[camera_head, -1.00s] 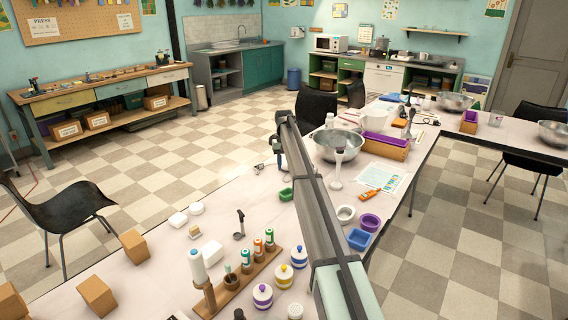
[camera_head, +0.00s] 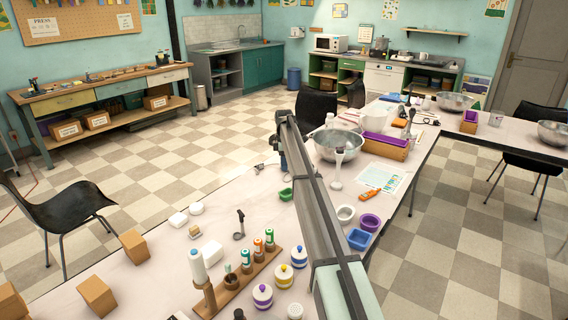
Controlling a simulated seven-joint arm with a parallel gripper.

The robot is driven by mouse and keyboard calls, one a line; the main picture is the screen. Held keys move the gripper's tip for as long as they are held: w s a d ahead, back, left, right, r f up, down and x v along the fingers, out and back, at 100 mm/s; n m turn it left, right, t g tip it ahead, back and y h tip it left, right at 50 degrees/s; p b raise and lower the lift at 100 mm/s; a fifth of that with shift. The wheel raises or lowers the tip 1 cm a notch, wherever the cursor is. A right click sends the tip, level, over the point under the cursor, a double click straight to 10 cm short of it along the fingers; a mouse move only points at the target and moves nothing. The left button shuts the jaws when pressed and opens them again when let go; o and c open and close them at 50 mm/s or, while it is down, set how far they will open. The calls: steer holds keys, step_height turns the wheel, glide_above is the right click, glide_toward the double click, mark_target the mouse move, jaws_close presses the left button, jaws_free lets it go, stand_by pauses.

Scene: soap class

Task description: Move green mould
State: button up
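The green mould (camera_head: 286,194) is a small open tray lying on the pale table, just left of my long grey arm. My arm reaches from the bottom of the picture away over the table. My gripper (camera_head: 281,160) hangs near the arm's far end, beyond the green mould and apart from it in the picture. Its fingers are small and partly covered by the arm, so their opening cannot be made out.
A blue mould (camera_head: 359,239), a purple mould (camera_head: 370,222) and a white bowl (camera_head: 345,214) stand right of my arm. A bottle rack (camera_head: 240,283) and lidded jars (camera_head: 262,296) are near the front. A steel bowl (camera_head: 338,146) and wooden crate (camera_head: 389,150) stand farther back.

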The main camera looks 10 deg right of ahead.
mark_target(284, 190)
steer(key=n, duration=0.7)
steer(key=shift+f, duration=0.1)
step_height(284, 190, down, 14)
steer(key=shift+r, duration=0.15)
stand_by(0.9)
jaws_close()
stand_by(0.3)
